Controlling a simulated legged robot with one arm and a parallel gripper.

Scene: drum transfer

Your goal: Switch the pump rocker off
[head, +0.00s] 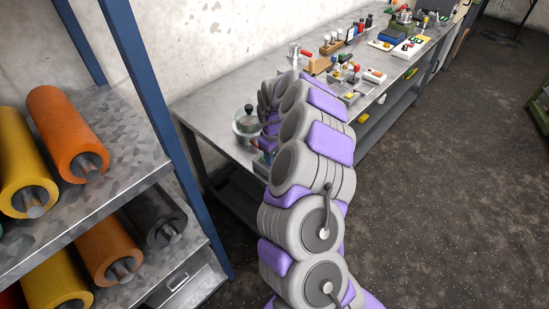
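I cannot make out the pump rocker for certain. A small dark box-like thing (262,166) shows at the bench's near front edge, mostly hidden behind my arm, and I cannot tell what it is. Next to it stands a round metal vessel with a black knob (248,122). My arm rises through the middle of the head view and bends down over the near end of the bench. My gripper's fingers do not show; the arm links hide that place.
A blue-framed rack (150,85) with orange and yellow rollers stands close on the left. The floor (450,190) at right is clear.

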